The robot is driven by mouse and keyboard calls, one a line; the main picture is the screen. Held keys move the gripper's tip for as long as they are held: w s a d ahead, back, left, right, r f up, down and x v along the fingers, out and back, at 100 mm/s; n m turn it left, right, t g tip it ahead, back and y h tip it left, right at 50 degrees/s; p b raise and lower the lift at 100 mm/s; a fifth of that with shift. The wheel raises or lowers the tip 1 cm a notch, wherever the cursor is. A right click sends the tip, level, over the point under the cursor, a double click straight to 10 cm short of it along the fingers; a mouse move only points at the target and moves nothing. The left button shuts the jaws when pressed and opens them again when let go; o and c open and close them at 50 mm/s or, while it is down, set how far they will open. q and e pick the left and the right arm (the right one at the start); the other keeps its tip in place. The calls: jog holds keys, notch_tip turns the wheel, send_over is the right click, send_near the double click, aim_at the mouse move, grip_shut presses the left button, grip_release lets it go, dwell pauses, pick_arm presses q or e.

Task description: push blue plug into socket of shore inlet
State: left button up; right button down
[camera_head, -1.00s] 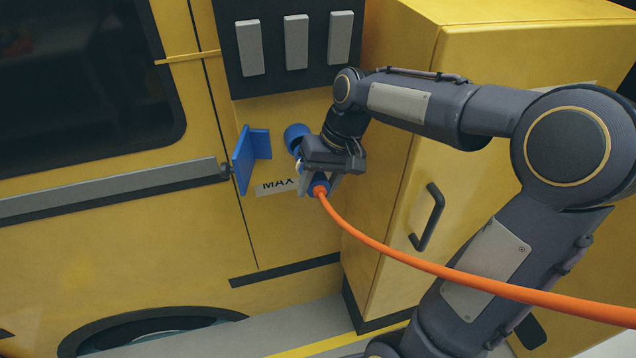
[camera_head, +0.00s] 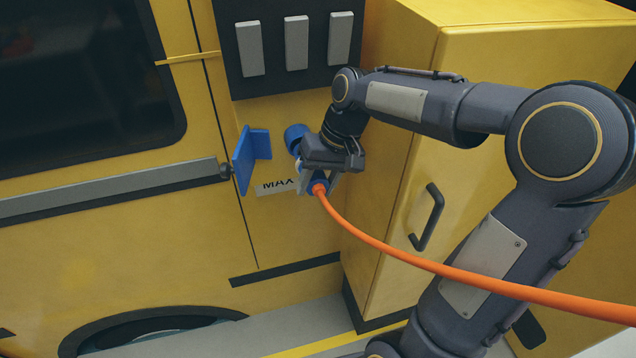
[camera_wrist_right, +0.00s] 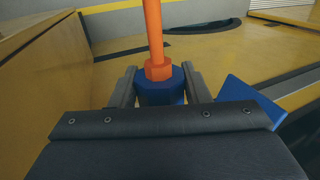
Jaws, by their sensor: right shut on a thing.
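The blue plug (camera_wrist_right: 160,88) with its orange cable end sits between the fingers of my right gripper (camera_wrist_right: 158,92), which is shut on it. In the head view my right gripper (camera_head: 322,182) holds the plug close to the yellow vehicle wall, just below and right of the blue round shore inlet (camera_head: 296,138). The inlet is partly hidden behind the gripper, so I cannot tell how far the plug is from its socket. A blue flap (camera_head: 246,158) stands open left of the inlet. My left gripper is out of view.
An orange cable (camera_head: 440,265) runs from the plug to the lower right, in front of my arm. A yellow cabinet (camera_head: 400,200) with a dark handle (camera_head: 428,217) stands close on the right. A grey rail (camera_head: 110,192) runs along the wall at left.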

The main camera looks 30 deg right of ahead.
jog(key=shift+w+d+r+p, duration=0.1)
jog(key=shift+w+d+p, duration=0.2)
jog(key=shift+w, duration=0.55)
jog(key=shift+w+d+f+p, duration=0.1)
jog(key=shift+w+p, duration=0.25)
jog(key=shift+w, duration=0.45)
jog(key=shift+w+d+r+p, duration=0.1)
jog(key=shift+w+d+p, duration=0.2)
jog(key=shift+w, duration=0.55)
jog(key=c, duration=0.7)
grip_release()
jog(key=shift+a, duration=0.1)
jog(key=v, duration=0.7)
jog(key=shift+r+b, duration=0.3)
jog(key=shift+b, duration=0.15)
jog(key=s+a+f+t, duration=0.2)
jog(key=s+a+f, duration=0.2)
jog(key=s, duration=0.7)
jog(key=s+a+f+n+t+b, duration=0.1)
jog(key=s+a+f+t, duration=0.1)
jog(key=s, duration=0.8)
notch_tip(320, 180, down, 2)
jog(key=shift+s+a+f+t, duration=0.15)
jog(key=shift+s+a+t, duration=0.2)
jog(key=shift+a, duration=0.55)
jog(key=shift+s+f, duration=0.1)
jog(key=shift+f, duration=0.05)
jog(key=shift+c, duration=0.3)
